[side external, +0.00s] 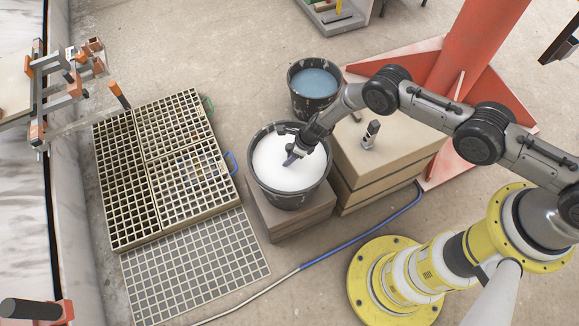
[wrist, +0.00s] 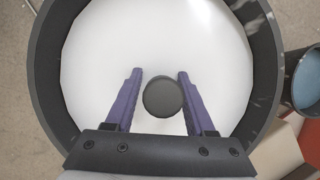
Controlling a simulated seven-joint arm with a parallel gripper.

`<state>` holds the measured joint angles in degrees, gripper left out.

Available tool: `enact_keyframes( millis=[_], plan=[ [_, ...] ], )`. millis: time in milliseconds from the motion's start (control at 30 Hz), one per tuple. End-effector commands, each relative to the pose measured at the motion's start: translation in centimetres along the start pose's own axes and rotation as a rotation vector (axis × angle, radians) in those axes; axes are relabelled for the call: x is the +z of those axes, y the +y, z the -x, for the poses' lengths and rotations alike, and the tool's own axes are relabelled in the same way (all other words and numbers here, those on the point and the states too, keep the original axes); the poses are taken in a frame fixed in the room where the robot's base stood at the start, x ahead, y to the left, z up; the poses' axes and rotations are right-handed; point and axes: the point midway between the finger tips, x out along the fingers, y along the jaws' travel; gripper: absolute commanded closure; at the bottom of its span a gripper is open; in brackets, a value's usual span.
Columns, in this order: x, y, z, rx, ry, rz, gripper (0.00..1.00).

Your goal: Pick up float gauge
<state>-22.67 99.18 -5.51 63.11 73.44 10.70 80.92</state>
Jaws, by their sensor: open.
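A dark round disc (wrist: 163,97), which looks like the top of the float gauge, shows in the wrist view against the white liquid. It lies between the two purple fingers of my gripper (wrist: 160,73), with a gap on each side. The fingers are spread and hold nothing. In the side view my gripper (side external: 292,158) reaches down into the black bucket (side external: 289,198) of white liquid. There the disc cannot be made out behind the fingers. How deep the gauge sits is hidden.
The bucket's dark wall (wrist: 49,100) surrounds my gripper. A second bucket (side external: 314,104) with blue liquid stands behind. A cardboard-coloured box (side external: 405,152) at right carries a small grey-and-black item (side external: 370,134). Grid racks (side external: 165,165) lie at left. A blue hose (side external: 365,231) crosses the floor.

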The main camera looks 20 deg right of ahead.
Motion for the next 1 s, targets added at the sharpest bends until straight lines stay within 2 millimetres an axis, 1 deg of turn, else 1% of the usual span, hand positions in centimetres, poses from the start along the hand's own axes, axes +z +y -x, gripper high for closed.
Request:
enact_keyframes(
  millis=[200, 267, 300, 367, 500, 533, 1000],
  plan=[
    [0.03, 0.01, -0.02, 0.0, 0.0, -0.001, 0.45],
    [0.03, 0.01, -0.02, 0.0, 0.0, 0.0, 0.54],
    [0.03, 0.01, -0.01, 0.0, 0.0, 0.0, 0.62],
    [0.03, 0.01, -0.01, 0.0, 0.0, 0.0, 0.72],
    [0.02, 0.0, -0.01, 0.0, 0.0, 0.0, 0.98],
    [0.02, 0.0, 0.0, 0.0, 0.0, 0.0, 1.0],
    [0.02, 0.0, 0.0, 0.0, 0.0, 0.0, 1.0]
  ],
)
